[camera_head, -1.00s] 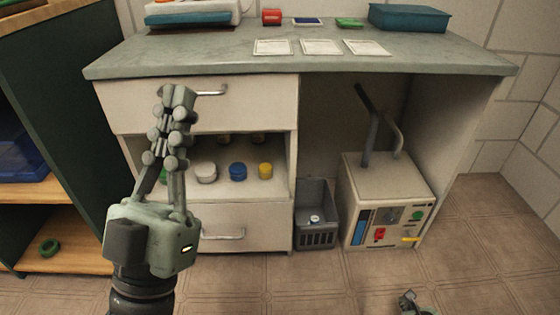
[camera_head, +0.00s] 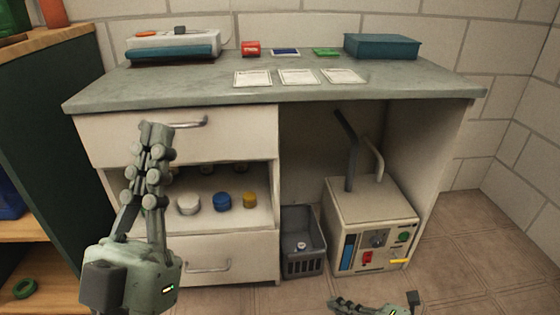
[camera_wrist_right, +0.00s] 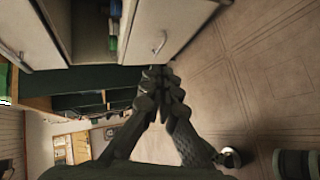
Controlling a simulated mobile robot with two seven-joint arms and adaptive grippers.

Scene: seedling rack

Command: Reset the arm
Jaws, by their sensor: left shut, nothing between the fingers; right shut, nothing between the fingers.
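My left gripper (camera_head: 152,140) is raised in front of the desk's left side, fingers together and pointing up. It is shut and empty, and it hides part of the upper drawer and the open shelf behind it. My right gripper (camera_head: 338,303) shows only partly at the bottom edge of the head view, low over the floor. In the right wrist view (camera_wrist_right: 155,75) its fingers meet at the tips, shut with nothing between them.
The desk (camera_head: 150,90) has a drawer (camera_head: 235,125), an open shelf with several coloured caps, and cards (camera_head: 298,77) on top. A grey bin (camera_head: 303,265) and a white machine (camera_head: 372,210) stand beneath it. Shelving (camera_head: 20,235) stands left; floor (camera_head: 460,250) is clear at right.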

